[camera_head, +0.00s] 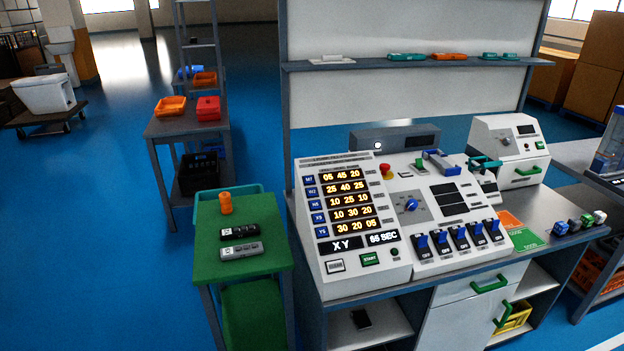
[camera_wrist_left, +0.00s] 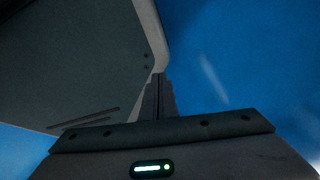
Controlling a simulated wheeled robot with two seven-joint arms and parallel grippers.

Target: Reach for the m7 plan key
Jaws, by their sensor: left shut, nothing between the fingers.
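The m7 plan key (camera_head: 309,180) is a small blue key at the top of the left column of keys on the white sloped console (camera_head: 400,278). It sits left of the lit row reading 05 45 20. Several more blue keys stand below it. My left gripper shows only in the left wrist view (camera_wrist_left: 158,98), with its dark fingers together and nothing between them. Blue floor lies beyond it, and the plan key is not in that view. Neither gripper shows in the head view, and my right gripper is in no view.
A green side table (camera_head: 268,262) stands left of the console, holding an orange cylinder (camera_head: 225,203), a black block (camera_head: 240,231) and a grey block (camera_head: 241,251). Blue switches (camera_head: 459,238) and a blue knob (camera_head: 411,205) sit right of the displays. Open floor (camera_head: 90,240) lies left.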

